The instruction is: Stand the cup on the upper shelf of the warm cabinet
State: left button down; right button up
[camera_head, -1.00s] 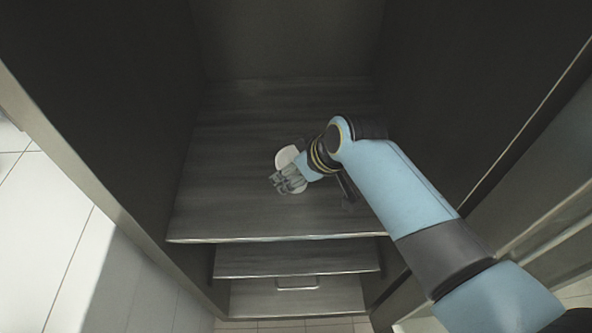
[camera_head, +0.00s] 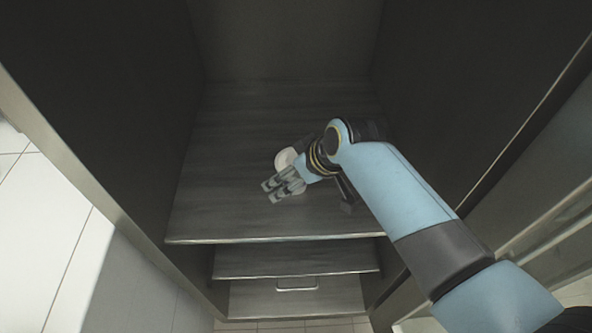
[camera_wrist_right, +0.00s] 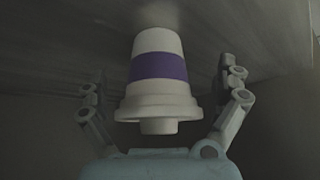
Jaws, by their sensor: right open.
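The cup (camera_head: 286,157) stands on the top shelf board in view (camera_head: 235,210) of the cabinet, partly hidden by my right gripper (camera_head: 271,191) in the head view. In the right wrist view the cup (camera_wrist_right: 158,67) is white with a purple band, its narrow end against the shelf surface and its wide rimmed end towards my palm. My right gripper's fingers (camera_wrist_right: 161,82) are open on either side of the cup, with visible gaps. My left gripper is not in view.
The cabinet's dark side walls (camera_head: 120,100) rise left and right of the shelf. A lower shelf (camera_head: 300,258) shows beneath, with a handled panel (camera_head: 297,283) below it. The shelf is clear behind and left of the cup.

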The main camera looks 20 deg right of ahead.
jog(key=p+v, duration=0.1)
jog(key=v, duration=1.1)
jog(key=shift+r, duration=0.1)
